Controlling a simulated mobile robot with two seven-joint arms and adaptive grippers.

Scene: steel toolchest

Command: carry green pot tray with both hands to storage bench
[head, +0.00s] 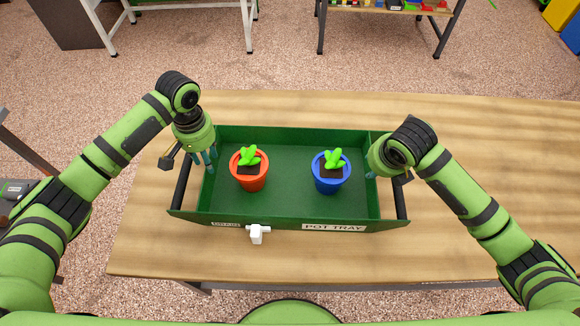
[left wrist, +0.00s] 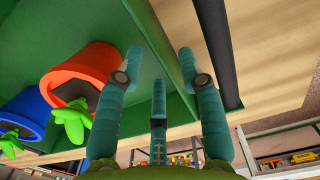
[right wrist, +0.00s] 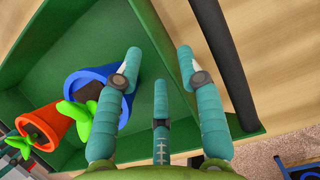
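The green pot tray (head: 290,205) sits on a wooden bench, with a "POT TRAY" label on its near wall and a black bar handle at each end. The left handle (head: 182,182) and right handle (head: 400,200) stand outside the end walls. A red pot (head: 249,182) and a blue pot (head: 331,184), each with a green plant, stand upright in it. My left gripper (head: 206,158) is open above the left end wall, inward of the handle (left wrist: 218,50). My right gripper (head: 373,174) is open above the right end wall, inward of the handle (right wrist: 228,65). Neither visibly grips anything.
The wooden bench top (head: 490,150) is clear to the right of the tray. A white fitting (head: 257,233) sticks out at the tray's near wall. Across the speckled floor (head: 285,65), a table with coloured items (head: 390,8) and a white-legged table (head: 190,8) stand at the back.

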